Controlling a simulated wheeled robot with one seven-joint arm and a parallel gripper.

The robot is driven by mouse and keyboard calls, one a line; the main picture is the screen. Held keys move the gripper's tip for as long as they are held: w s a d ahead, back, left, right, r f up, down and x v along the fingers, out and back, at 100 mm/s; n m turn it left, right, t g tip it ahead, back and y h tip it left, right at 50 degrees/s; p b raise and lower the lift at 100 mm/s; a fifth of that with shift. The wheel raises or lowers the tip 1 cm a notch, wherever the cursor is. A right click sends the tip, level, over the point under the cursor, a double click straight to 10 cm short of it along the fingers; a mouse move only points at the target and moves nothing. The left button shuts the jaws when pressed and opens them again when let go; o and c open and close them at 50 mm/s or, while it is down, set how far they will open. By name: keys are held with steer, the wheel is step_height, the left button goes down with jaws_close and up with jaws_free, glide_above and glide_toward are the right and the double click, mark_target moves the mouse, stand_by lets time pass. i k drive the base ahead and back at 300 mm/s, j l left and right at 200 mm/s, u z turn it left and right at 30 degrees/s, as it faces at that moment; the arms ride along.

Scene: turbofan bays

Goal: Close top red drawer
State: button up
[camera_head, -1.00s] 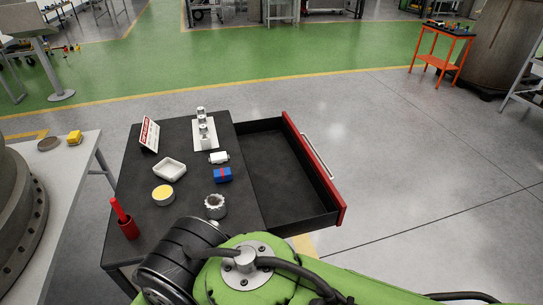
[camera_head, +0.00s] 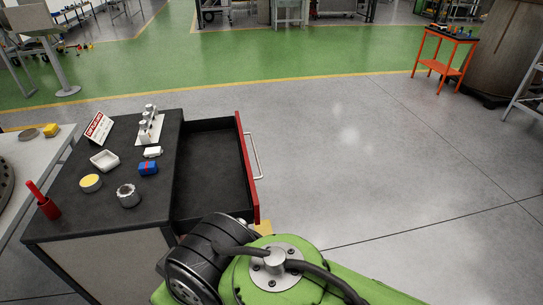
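The top red drawer (camera_head: 248,172) is pulled out to the right of the dark cabinet (camera_head: 75,228). Its red front faces right and carries a pale bar handle (camera_head: 257,156). The drawer's dark inside shows and looks empty. My green arm crosses the bottom of the view, close to the drawer's near end; I cannot tell whether it touches. My gripper is out of view.
The floor right of the drawer is clear.

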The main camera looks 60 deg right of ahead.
mark_target(214, 173)
steer(key=l, duration=1.8)
steer(key=i+l, duration=0.1)
steer(key=l, duration=0.35)
steer(key=i+l+z, duration=0.1)
steer(key=l, duration=0.3)
steer(key=i+l, duration=0.15)
steer(key=l, duration=0.3)
steer(key=k+j+u, duration=0.1)
steer(key=j, duration=0.55)
steer(key=k+j+u, duration=0.1)
steer(key=j, duration=0.55)
